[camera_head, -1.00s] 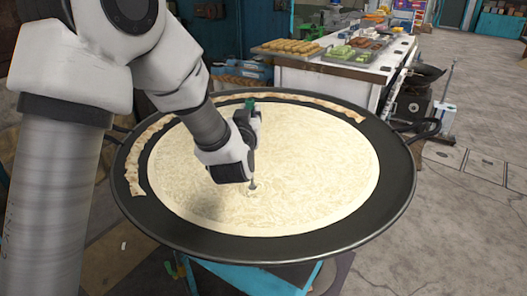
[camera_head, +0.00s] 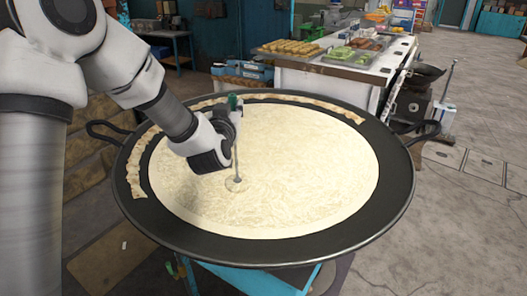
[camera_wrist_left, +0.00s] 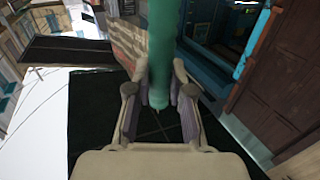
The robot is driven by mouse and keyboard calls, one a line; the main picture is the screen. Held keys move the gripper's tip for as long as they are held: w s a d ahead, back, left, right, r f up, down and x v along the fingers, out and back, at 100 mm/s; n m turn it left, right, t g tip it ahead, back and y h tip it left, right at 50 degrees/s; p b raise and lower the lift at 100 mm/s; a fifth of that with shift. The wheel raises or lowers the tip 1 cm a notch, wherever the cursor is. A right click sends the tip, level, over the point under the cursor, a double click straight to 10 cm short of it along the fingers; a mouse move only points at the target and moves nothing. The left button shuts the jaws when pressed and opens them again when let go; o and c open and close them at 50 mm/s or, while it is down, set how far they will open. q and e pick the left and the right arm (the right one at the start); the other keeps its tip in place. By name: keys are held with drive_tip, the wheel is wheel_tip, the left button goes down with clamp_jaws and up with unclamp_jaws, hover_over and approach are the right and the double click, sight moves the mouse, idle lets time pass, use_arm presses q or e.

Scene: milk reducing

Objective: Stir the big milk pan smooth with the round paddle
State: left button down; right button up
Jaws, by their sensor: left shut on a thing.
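The big black milk pan (camera_head: 300,250) holds a wide pool of creamy, grainy-looking milk (camera_head: 310,165). My left gripper (camera_head: 231,128) is over the left-centre part of the milk, shut on the paddle. The paddle's green handle (camera_head: 233,102) stands up above the gripper, and its thin rod (camera_head: 236,163) runs down almost upright. Its round end shows as a pale disc at the milk surface. In the left wrist view the green handle (camera_wrist_left: 163,45) runs between the two fingers of my left gripper (camera_wrist_left: 160,108). My right gripper is not in view.
A wrinkled tan strip of skin (camera_head: 290,98) lies along the pan's back and left inner edge. Loop handles (camera_head: 105,130) stick out at both sides. A white counter (camera_head: 310,78) with food trays stands behind. Grey floor is open at the right.

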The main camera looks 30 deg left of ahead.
use_arm(q)
drive_tip(key=shift+r+p, duration=2.45)
drive_tip(key=shift+r, duration=1.3)
wheel_tip(320, 180, up, 4)
drive_tip(key=p, duration=0.2)
drive_tip(key=shift+f+p, duration=0.15)
drive_tip(key=shift+p, duration=0.25)
drive_tip(key=shift+s, duration=0.1)
drive_tip(key=shift+f, duration=0.1)
